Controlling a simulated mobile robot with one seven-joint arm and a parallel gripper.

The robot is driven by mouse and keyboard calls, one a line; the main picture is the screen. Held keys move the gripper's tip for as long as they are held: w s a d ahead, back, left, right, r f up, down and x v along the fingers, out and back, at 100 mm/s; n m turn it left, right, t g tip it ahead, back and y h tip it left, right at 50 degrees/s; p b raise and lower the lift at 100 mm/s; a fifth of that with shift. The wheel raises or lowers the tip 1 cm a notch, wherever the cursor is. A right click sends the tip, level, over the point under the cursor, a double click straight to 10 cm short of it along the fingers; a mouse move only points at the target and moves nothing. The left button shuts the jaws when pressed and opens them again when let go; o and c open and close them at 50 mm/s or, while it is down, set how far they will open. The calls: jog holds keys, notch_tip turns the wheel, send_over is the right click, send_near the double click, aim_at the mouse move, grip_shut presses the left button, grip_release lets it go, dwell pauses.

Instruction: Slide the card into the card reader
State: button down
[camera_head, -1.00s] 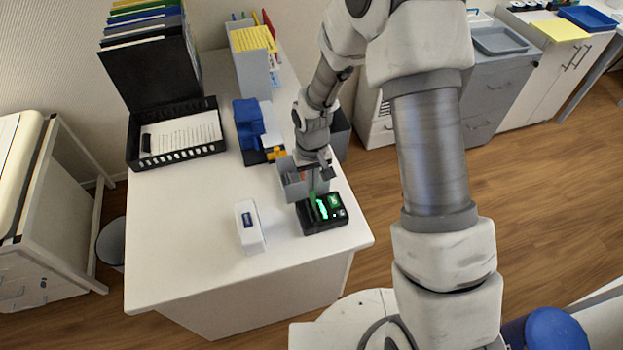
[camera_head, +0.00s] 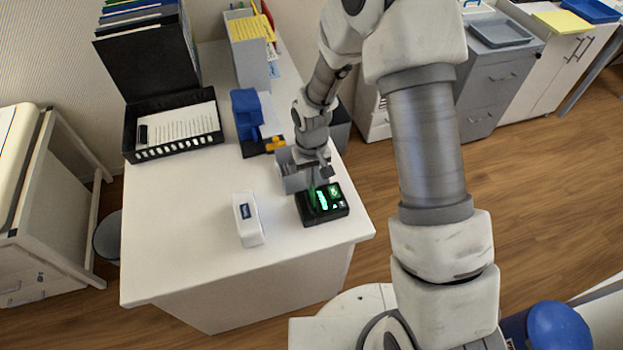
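The card reader (camera_head: 335,209) is a small black box with a lit green display and green icon, near the front right corner of the white desk. A thin green card (camera_head: 311,194) stands roughly upright at the reader's left part, below my gripper. My gripper (camera_head: 312,176) is just above and behind the reader and appears shut on the card's upper end. The fingertips are small and partly hidden by my wrist. I cannot tell how deep the card sits in the slot.
A white box-like device (camera_head: 248,219) stands left of the reader. A grey open holder (camera_head: 287,173) is close behind my gripper. A blue and black device (camera_head: 247,118), a black paper tray (camera_head: 175,148) and a grey file holder (camera_head: 246,62) stand farther back. The desk's front left is clear.

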jog(key=shift+f+b, duration=1.65)
jog(key=shift+f, duration=0.4)
jog(key=c, duration=1.6)
grip_release()
jog(key=c, duration=1)
grip_release()
notch_tip(320, 180, up, 18)
jog(key=shift+f+p, duration=0.25)
jog(key=shift+p, duration=0.1)
